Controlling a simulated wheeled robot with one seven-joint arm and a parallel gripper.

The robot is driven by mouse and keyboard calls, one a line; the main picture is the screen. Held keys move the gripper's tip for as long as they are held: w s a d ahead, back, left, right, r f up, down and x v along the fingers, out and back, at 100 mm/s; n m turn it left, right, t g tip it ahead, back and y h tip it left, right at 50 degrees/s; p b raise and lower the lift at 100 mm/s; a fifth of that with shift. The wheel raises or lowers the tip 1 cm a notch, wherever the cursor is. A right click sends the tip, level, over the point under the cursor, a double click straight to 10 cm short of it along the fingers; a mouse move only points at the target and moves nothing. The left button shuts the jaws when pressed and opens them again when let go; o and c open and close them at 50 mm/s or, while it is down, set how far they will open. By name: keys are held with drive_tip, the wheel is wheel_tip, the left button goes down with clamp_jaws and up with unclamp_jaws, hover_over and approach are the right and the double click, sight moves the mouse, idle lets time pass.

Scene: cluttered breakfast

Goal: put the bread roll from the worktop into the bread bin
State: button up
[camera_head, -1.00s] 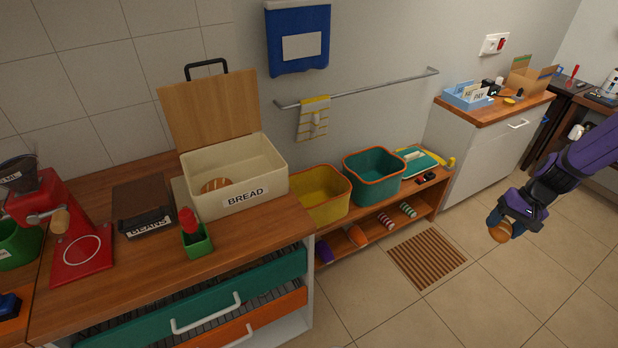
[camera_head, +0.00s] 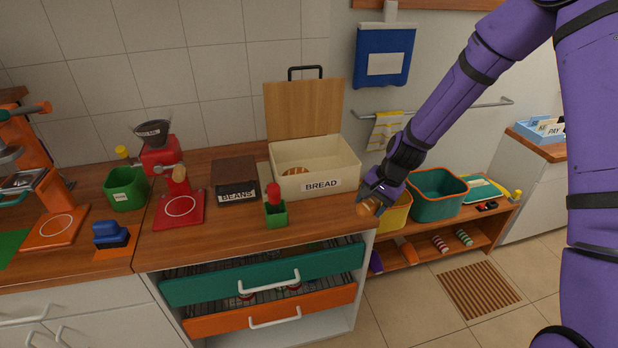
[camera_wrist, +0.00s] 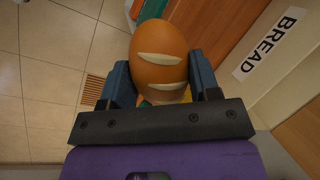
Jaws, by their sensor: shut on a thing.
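My gripper (camera_head: 371,204) is shut on a bread roll (camera_wrist: 158,58), brown with pale slashes, seen between the two fingers in the wrist view. In the head view the held roll (camera_head: 366,209) is at the right end of the worktop (camera_head: 220,236), to the right of and in front of the bread bin. The bread bin (camera_head: 345,171) is a cream box marked BREAD, with its wooden lid (camera_head: 304,108) raised. Another brown roll (camera_head: 296,173) lies inside it, partly hidden by the front wall. The bin's label (camera_wrist: 272,45) also shows in the wrist view.
A green holder with a red-topped thing (camera_head: 275,212) stands in front of the bin. A dark BEANS box (camera_head: 234,180) is to its left. A yellow bin (camera_head: 397,214) and a teal bin (camera_head: 440,205) stand on the low shelf to the right. A teal drawer (camera_head: 205,291) is pulled out below.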

drive_tip(key=s+a+r+m+t, duration=0.1)
drive_tip(key=s+a+r+m, duration=0.1)
drive_tip(key=a, duration=0.3)
drive_tip(key=s+a+r+m+t+h, duration=0.1)
drive_tip(key=s+a+r+m, duration=0.2)
drive_tip(key=a+m, duration=0.2)
drive_tip(key=shift+a, duration=0.25)
